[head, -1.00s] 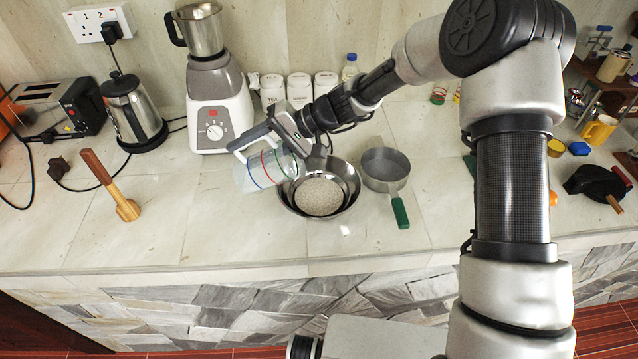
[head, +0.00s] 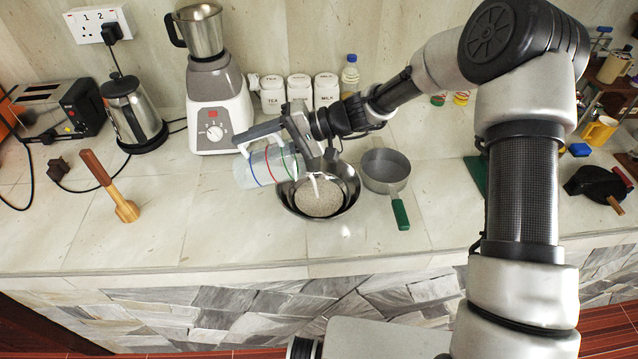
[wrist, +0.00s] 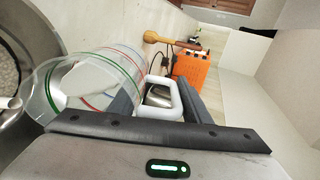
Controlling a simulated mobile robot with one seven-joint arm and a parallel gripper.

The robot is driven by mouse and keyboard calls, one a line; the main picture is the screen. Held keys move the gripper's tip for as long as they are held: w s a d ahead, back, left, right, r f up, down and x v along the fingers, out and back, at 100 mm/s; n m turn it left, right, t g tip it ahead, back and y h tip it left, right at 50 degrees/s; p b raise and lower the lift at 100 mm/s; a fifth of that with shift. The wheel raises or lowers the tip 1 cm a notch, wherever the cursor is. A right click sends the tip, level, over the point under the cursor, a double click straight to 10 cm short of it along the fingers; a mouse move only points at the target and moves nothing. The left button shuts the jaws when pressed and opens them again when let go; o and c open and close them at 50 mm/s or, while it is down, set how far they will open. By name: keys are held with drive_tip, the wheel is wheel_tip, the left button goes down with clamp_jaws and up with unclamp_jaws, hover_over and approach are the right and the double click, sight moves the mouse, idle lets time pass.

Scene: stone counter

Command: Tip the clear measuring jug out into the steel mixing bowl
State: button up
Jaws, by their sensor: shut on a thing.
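The clear measuring jug (head: 262,168) has coloured bands and a white handle. It lies tilted far over on its side, with its mouth toward the steel mixing bowl (head: 347,196). My gripper (head: 262,135) is shut on the jug's handle, above and left of the bowl. A whitish stream shows at the jug's mouth over the bowl. Pale grainy stuff (head: 318,199) lies in the bowl. In the wrist view, the fingers sit either side of the white handle (wrist: 178,88), and the jug (wrist: 95,80) points left toward the bowl's rim (wrist: 30,120).
A grey pan with a green handle (head: 385,168) stands just right of the bowl. A blender (head: 215,105) stands behind left, with white canisters (head: 299,88) at the back. The counter in front is clear.

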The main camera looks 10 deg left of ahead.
sight(275, 148)
drive_tip(key=shift+d+r, duration=0.1)
drive_tip(key=shift+r, duration=0.05)
drive_tip(key=shift+w+d+y+b, duration=0.2)
drive_tip(key=shift+d+y, duration=0.3)
drive_tip(key=shift+d, duration=0.25)
drive_tip(key=shift+w+d+y+b, duration=0.15)
drive_tip(key=shift+d+y, duration=0.35)
drive_tip(key=shift+d, duration=0.25)
idle(0.5)
drive_tip(key=shift+w+d+r+g+y+b, duration=0.15)
drive_tip(key=shift+d+r+g+y+b, duration=0.4)
drive_tip(key=shift+b, duration=0.6)
